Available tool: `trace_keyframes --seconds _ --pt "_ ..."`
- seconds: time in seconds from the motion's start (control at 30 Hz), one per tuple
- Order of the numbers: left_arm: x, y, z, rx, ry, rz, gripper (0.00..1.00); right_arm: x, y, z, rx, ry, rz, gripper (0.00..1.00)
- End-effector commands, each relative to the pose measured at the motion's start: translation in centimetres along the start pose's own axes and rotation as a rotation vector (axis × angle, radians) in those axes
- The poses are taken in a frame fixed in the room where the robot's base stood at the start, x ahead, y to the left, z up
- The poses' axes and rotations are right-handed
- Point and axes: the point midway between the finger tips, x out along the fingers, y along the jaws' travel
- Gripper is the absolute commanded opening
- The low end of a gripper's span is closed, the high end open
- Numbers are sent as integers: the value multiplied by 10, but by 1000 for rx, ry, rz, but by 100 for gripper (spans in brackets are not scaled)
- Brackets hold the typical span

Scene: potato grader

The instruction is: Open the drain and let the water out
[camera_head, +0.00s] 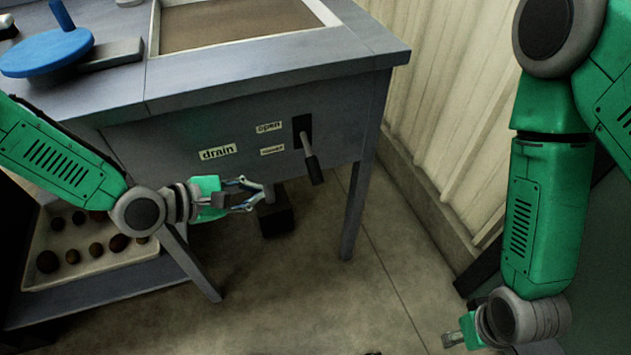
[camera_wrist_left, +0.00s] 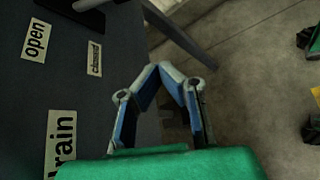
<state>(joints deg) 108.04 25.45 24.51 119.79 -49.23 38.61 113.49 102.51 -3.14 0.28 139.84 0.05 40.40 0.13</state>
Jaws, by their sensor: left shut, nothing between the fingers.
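The drain lever (camera_head: 312,165) sticks out of a dark slot (camera_head: 302,124) in the grey table's front panel and slants downward, its tip lower than the "closed" label (camera_head: 272,151). The "open" label (camera_head: 268,127) is above that, and the "drain" label (camera_head: 218,152) is to the left. A basin of brownish water (camera_head: 235,22) is set in the table top. My left gripper (camera_head: 254,195) is shut and empty, below and left of the lever, apart from it. Its fingertips meet in the left wrist view (camera_wrist_left: 166,70). My right gripper (camera_head: 455,340) is low at the right, partly hidden.
A blue disc (camera_head: 46,52) stands on the table's left top. A tray (camera_head: 95,268) with several potatoes sits on the lower shelf. A dark block (camera_head: 277,220) is under the table, behind my left gripper. A table leg (camera_head: 357,210) stands right of the lever. The floor ahead is clear.

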Motion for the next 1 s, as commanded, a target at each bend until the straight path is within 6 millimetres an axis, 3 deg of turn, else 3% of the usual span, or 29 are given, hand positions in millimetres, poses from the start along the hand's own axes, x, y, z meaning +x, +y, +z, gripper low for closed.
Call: trace_keyframes --seconds 0.17,0.57,0.77,1.0 --pt "4 11 2 -55 -29 24 0 6 0 0 0 0 0 40" --pt "8 11 2 -58 -29 22 0 7 0 0 0 0 0 40" --pt "37 10 2 -54 -29 20 0 16 0 1 0 0 0 40" --pt "90 10 4 -53 -29 19 0 32 0 2 0 0 0 40"
